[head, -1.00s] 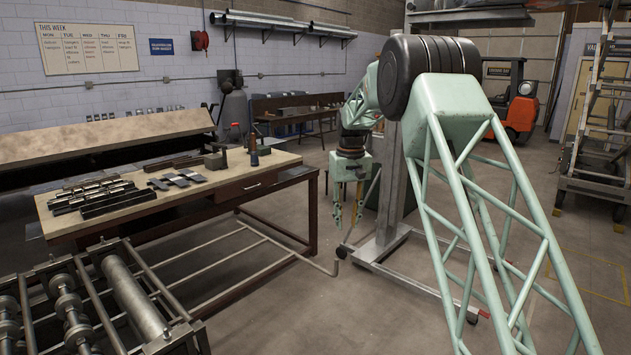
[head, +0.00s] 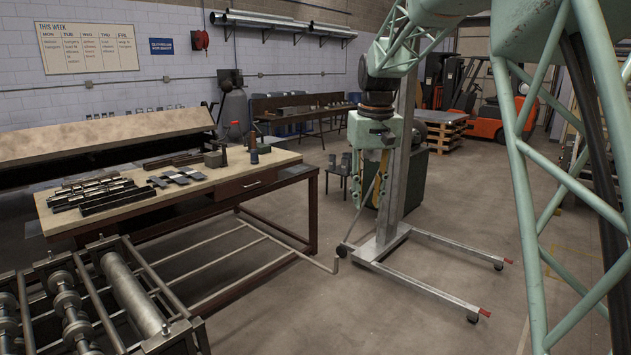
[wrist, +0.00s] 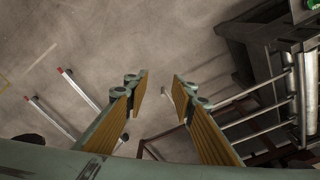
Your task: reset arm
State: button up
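My gripper (head: 365,191) hangs from my pale green arm, fingers pointing down, in the middle right of the head view. It is to the right of the workbench (head: 283,158) and in front of the metal lift stand (head: 389,226), clear of the bench top. In the wrist view my gripper (wrist: 160,88) shows its two yellow-lined fingers spread apart. Only bare floor shows between the tips, so it is open and empty.
Bar tools (head: 120,197) and small blocks lie on the workbench. A roller machine (head: 130,290) stands at the front left. The lift stand's legs with red ends (head: 484,312) reach over the floor. An orange forklift (head: 490,122) and pallets (head: 445,130) are behind. Open floor lies at the front middle.

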jog(key=s+d+r+b, duration=0.1)
jog(key=s+d+r, duration=0.15)
jog(key=s, duration=0.65)
jog(key=s+d+r+t, duration=0.1)
jog(key=s+r, duration=0.2)
jog(key=s, duration=0.7)
jog(key=s+d+r+b, duration=0.1)
jog(key=s+r, duration=0.1)
jog(key=s, duration=0.7)
jog(key=s+f, duration=0.3)
jog(key=s, duration=0.6)
jog(key=s+d+f+m+t+b, duration=0.1)
jog(key=s+f, duration=0.1)
jog(key=s, duration=0.8)
jog(key=s+d+f+b, duration=0.1)
jog(key=s+f, duration=0.2)
jog(key=s, duration=0.6)
jog(key=shift+s+f+m+t, duration=0.3)
jog(key=shift+s+f+m, duration=0.05)
jog(key=shift+m, duration=0.05)
